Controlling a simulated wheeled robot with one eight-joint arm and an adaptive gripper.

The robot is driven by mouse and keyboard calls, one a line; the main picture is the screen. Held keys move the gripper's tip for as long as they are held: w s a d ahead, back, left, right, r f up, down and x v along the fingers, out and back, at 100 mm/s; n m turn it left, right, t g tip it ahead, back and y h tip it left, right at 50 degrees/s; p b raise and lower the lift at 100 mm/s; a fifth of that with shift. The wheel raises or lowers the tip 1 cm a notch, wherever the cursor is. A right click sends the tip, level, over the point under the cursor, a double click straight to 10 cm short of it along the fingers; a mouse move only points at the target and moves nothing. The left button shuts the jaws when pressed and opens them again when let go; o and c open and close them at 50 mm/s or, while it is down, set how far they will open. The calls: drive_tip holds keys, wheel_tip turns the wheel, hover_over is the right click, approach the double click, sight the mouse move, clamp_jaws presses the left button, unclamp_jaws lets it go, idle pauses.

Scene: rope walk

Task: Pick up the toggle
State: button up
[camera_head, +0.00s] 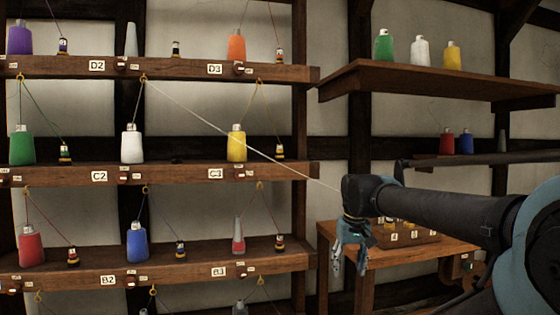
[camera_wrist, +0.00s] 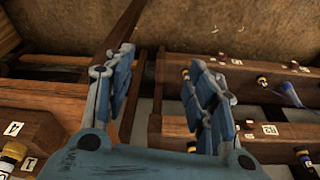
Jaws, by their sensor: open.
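My gripper (camera_head: 350,255) hangs downward at the end of my arm, in front of a small wooden table. I cannot tell for sure which thing is the toggle. Small dark-red pieces with white tags sit on the shelf fronts, such as one under the top shelf's white cone (camera_head: 122,66). In the wrist view a similar red piece (camera_wrist: 293,65) is on a wooden beam to the right of the fingers. A pale cord (camera_head: 240,137) runs from a shelf ring towards my gripper.
The left rack (camera_head: 70,175) holds coloured bottle-like cones and banded bobbins (camera_head: 65,153) with threads through rings. A right shelf (camera_head: 430,82) bears more cones. The table (camera_head: 385,258) carries a tray (camera_head: 415,237) of small things. Beams lie close around the fingers.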

drive_tip(key=w+a+r+n, duration=0.1)
drive_tip(key=w+a+r, duration=0.3)
drive_tip(key=w+r, duration=0.55)
drive_tip(key=w+a+r+n, duration=0.1)
drive_tip(key=w+a+r, duration=0.45)
drive_tip(key=r, duration=0.75)
wheel_tip(320, 180, up, 17)
drive_tip(key=n+t+y, duration=0.2)
hover_over(280, 155)
drive_tip(key=shift+g, duration=0.3)
drive_tip(key=shift+s+d+f+x, duration=0.1)
drive_tip(key=shift+s+d+x, duration=0.05)
drive_tip(key=shift+x, duration=0.9)
drive_tip(key=shift+s+d+f+x, duration=0.1)
drive_tip(key=shift+d+x, duration=0.1)
drive_tip(key=shift+x, duration=0.9)
drive_tip(key=shift+s+d+f+x, duration=0.1)
drive_tip(key=shift+s+d+x, duration=0.05)
drive_tip(key=shift+x, duration=0.9)
drive_tip(key=c, duration=1.1)
